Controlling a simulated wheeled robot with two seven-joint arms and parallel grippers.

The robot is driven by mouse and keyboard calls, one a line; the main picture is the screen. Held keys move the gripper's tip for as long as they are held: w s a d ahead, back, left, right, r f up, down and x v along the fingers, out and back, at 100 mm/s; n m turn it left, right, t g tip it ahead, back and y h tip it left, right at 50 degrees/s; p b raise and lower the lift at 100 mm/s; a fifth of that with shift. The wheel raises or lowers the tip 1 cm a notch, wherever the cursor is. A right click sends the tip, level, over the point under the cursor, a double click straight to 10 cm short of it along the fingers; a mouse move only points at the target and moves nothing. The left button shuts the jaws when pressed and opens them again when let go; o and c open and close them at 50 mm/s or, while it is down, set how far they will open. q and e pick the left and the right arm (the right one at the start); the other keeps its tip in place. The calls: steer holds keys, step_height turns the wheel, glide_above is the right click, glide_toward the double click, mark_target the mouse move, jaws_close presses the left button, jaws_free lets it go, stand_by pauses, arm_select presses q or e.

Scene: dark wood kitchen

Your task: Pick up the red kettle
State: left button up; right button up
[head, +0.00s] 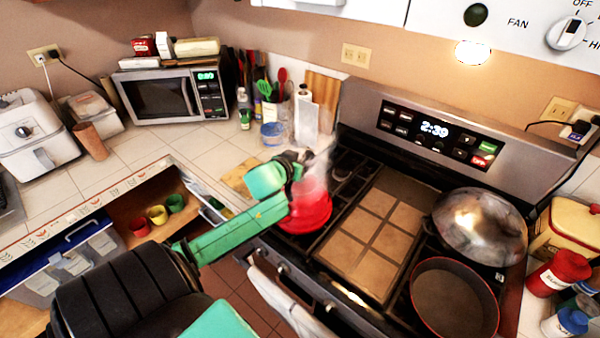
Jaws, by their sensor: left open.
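The red kettle (308,212) sits on the left front part of the stove (345,238). Its upper part looks pale and hazy, as if steaming. My left arm, green and black, reaches in from the lower left. My left gripper (298,170) is at the kettle's upper left, over its top, and hides part of it. The gripper is open; its fingertips are hard to make out against the kettle, and I cannot tell whether they touch it. The kettle's handle cannot be made out. My right gripper is not in view.
A steel wok or lid (480,226) and a dark pan (454,300) stand on the stove's right side. A tiled plate (375,240) covers the middle. A microwave (165,95) stands behind left. An open drawer (75,265) is at lower left. A towel (285,300) hangs in front.

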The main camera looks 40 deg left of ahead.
arm_select(q)
steer(key=shift+w+a+f, duration=0.1)
steer(key=shift+w+f, duration=0.05)
steer(key=shift+w, duration=0.05)
steer(key=shift+s, duration=0.15)
jaws_close()
steer(key=shift+r, duration=0.2)
stand_by(0.8)
